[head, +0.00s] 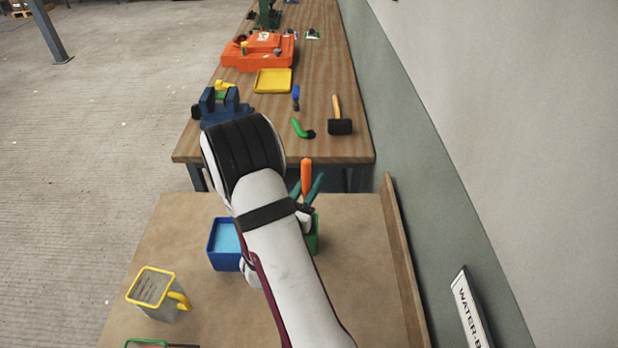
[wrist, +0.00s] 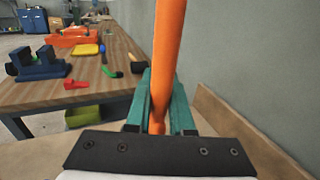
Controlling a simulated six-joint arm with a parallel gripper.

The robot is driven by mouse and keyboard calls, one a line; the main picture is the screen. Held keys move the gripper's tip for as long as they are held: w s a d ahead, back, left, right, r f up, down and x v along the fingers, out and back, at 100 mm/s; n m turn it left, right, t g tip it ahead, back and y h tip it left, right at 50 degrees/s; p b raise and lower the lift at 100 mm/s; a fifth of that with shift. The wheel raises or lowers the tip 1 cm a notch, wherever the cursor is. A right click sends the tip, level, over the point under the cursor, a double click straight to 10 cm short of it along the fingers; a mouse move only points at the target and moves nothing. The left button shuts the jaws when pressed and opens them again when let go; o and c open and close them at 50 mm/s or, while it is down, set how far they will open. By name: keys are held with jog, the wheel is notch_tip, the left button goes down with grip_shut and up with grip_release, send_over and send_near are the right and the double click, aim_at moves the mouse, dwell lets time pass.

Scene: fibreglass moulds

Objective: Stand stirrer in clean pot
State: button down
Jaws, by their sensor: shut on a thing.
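My gripper (head: 307,187) has teal fingers shut on an orange stick, which I take to be the stirrer (head: 306,172). In the wrist view the stirrer (wrist: 168,50) stands roughly upright between the fingers (wrist: 160,105); its lower end is hidden. A blue pot (head: 212,246) with light blue contents stands on the near bench, left of my arm. A green container (head: 313,238) shows in part behind my arm, below the gripper; its inside is hidden. I cannot tell whether the stirrer reaches into it, nor which pot is the clean one.
A grey jug (head: 163,311) with yellow rim and handle stands at the near left. A green-rimmed thing (head: 146,343) is cut off at the bottom edge. A wooden ledge (head: 405,265) and wall bound the right. The far bench holds a blue vice (head: 222,112), hammer (head: 339,126) and orange toolbox (head: 256,54).

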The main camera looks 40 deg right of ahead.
notch_tip(320, 180, down, 9)
jog(key=shift+f, duration=0.2)
dwell(0.5)
jog(key=c, duration=0.7)
grip_release()
jog(key=shift+a, duration=0.15)
jog(key=v, duration=1.5)
jog(key=shift+s+a, duration=0.25)
